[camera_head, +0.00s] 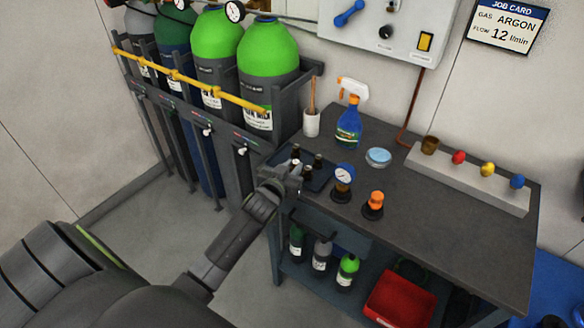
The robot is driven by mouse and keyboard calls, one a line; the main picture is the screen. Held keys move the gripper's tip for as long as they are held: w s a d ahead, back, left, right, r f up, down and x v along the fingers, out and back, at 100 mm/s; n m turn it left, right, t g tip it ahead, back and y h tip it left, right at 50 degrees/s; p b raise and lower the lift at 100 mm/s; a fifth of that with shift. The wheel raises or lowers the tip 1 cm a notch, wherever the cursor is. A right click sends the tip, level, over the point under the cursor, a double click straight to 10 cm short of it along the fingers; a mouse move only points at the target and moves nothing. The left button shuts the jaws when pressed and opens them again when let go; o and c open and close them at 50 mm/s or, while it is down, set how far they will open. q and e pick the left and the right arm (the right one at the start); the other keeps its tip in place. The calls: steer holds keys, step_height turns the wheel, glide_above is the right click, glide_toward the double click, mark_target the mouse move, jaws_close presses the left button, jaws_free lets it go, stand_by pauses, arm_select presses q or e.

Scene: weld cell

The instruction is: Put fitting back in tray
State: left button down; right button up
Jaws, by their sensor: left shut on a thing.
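The dark blue tray (322,183) lies at the left end of the workbench, with small dark fittings (318,161) standing in it. My left gripper (293,168) is over the tray's left part and shut on a fitting, which the fingers mostly hide. A small dark top (296,151) shows just beyond the fingers; I cannot tell whether it is the held fitting or another one. I cannot tell whether the held fitting touches the tray. My right gripper is not in view.
Green-topped cylinders (268,52) stand left behind a yellow bar. The bench's front right is clear.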

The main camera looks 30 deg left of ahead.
arm_select(q)
steer(key=shift+f, duration=0.1)
steer(key=c, duration=1.6)
jaws_free()
steer(key=shift+o, duration=0.2)
steer(key=shift+r, duration=0.2)
steer(key=shift+s+f, duration=0.1)
steer(key=shift+s, duration=0.3)
steer(key=v, duration=1.1)
steer(key=shift+b, duration=0.45)
steer(key=shift+s, duration=0.1)
